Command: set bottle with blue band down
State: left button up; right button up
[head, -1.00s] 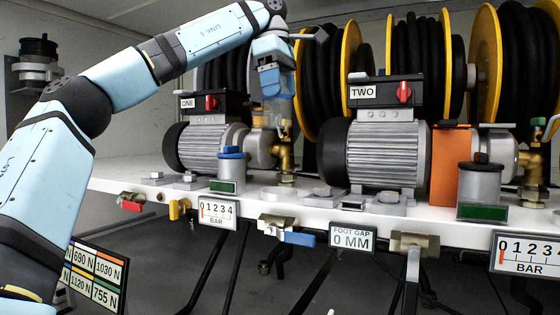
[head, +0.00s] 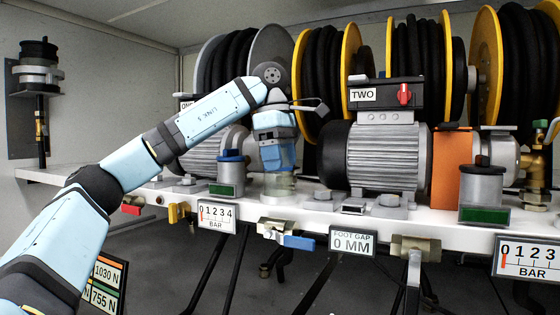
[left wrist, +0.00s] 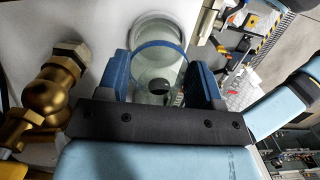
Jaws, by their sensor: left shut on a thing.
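The bottle with blue band (head: 279,187) is clear and shows below my left gripper (head: 277,160) in the head view. It looks upright, with its base at the white bench top (head: 325,207); whether it bears on the bench I cannot tell. In the left wrist view the bottle (left wrist: 158,92) is between the two blue fingers of my left gripper (left wrist: 162,80), its blue band (left wrist: 158,46) near their tips. The left gripper is shut on it. My right gripper is in neither view.
A blue-topped grey canister (head: 231,168) stands just left of the bottle; pump two (head: 376,155) is to the right. A brass fitting (left wrist: 46,98) is close beside the gripper in the wrist view. The foot gap display (head: 352,242) reads 0 MM.

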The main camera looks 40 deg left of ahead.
pick_arm(q)
jog(key=shift+f, duration=0.25)
jog(key=o, duration=0.9)
jog(key=shift+o, duration=0.2)
jog(key=r, duration=0.4)
jog(key=a+r, duration=0.1)
jog(key=r, duration=0.7)
jog(key=shift+s+a, duration=0.3)
